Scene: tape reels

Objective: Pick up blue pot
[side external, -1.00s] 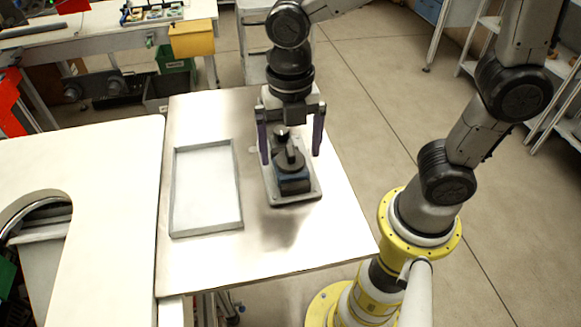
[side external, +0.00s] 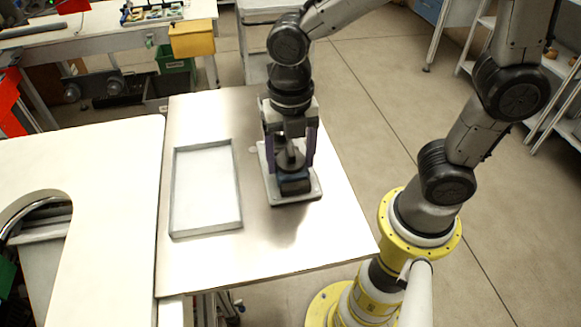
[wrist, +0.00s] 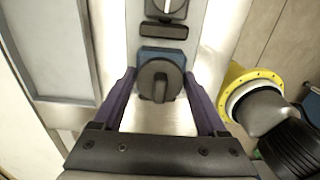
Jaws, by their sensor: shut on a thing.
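The blue pot (side external: 294,186) is a small blue block with a round dark knob on top. It stands upright near the front end of a grey base plate (side external: 316,191). In the wrist view the pot (wrist: 175,57) lies between the fingers, its dark knob facing the camera. My gripper (side external: 291,167) points down over the plate, with one purple finger on each side of the pot. In the wrist view my gripper (wrist: 160,73) is shut on the blue block's sides. The pot appears to rest on the plate. The fingers and wrist hide part of it in the side view.
An empty shallow grey tray (side external: 238,190) lies left of the plate on the metal table (side external: 280,262). Behind the pot on the plate are a dark block (wrist: 154,33) and another knobbed part (wrist: 150,10). The table front is clear.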

